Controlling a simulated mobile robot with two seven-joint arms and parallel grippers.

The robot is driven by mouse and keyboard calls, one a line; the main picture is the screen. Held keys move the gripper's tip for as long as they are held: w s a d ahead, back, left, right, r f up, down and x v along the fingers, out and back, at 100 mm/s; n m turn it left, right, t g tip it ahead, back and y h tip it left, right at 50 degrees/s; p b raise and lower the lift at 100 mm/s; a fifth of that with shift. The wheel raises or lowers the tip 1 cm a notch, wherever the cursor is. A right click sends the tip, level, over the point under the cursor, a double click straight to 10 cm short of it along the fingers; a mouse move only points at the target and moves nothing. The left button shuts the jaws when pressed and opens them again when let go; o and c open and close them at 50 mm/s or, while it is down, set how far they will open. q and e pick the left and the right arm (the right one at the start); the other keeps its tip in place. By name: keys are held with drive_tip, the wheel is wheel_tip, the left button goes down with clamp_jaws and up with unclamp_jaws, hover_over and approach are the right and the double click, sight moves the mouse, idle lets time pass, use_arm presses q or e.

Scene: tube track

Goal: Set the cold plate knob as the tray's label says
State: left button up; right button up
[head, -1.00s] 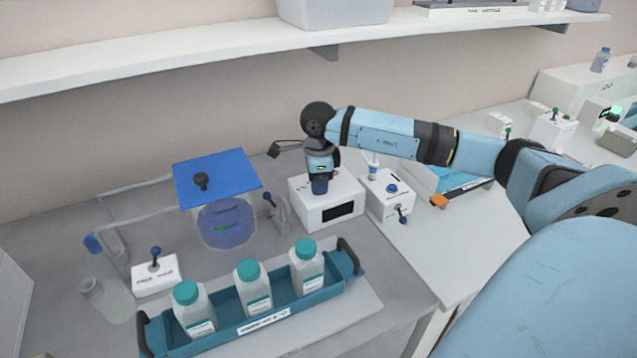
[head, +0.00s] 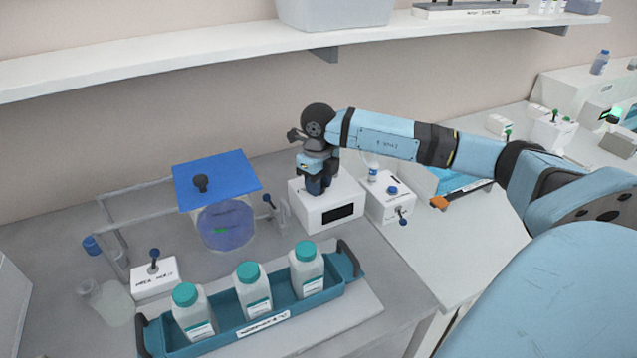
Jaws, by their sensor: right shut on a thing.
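The teal tray (head: 215,339) stands at the front of the bench with three teal-capped bottles in it. Its white label (head: 263,324) faces me, but the print is too small to read. A white box with a dark display (head: 340,213), which looks like the cold plate unit, stands behind the tray to the right. My right gripper (head: 318,188) points down onto the top of this box. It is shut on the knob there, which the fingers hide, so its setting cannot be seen. My left gripper is not in view.
A clear vessel with blue liquid (head: 226,226) under a blue lid (head: 216,178) stands left of the box. Another lever box (head: 155,278) is at left. A shelf (head: 200,50) runs above.

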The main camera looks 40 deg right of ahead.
drive_tip(key=shift+m, duration=0.5)
drive_tip(key=o, duration=0.9)
drive_tip(key=shift+o, duration=0.2)
drive_tip(key=shift+r, duration=0.1)
wheel_tip(320, 180, up, 14)
drive_tip(key=shift+s+f, duration=0.1)
drive_tip(key=shift+f, duration=0.15)
